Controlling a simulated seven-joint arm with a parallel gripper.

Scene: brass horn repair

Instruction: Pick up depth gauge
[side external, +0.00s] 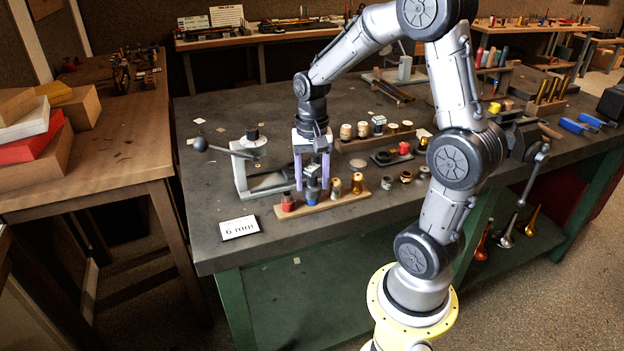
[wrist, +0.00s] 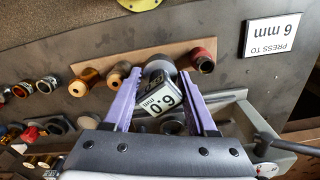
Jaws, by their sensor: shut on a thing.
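The depth gauge (wrist: 157,98) is a small dark block with a pale display face marked in mm, and a round grey part shows at its far end in the wrist view. My gripper (wrist: 160,85) has purple fingers on both sides of it and is shut on it. In the side view my gripper (side external: 312,180) points straight down over the front wooden strip (side external: 345,201). The gauge (side external: 312,190) shows as a dark and blue shape between and below the fingertips, at the strip. I cannot tell whether its lower end still touches the strip.
A red-topped piece (side external: 287,202) stands close left of the gauge, with brass pieces (side external: 357,184) close right. A lever press (side external: 245,165) stands behind left. A "PRESS TO 6 mm" card (side external: 239,228) lies at front left. Another rack of parts (side external: 378,135) is behind right.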

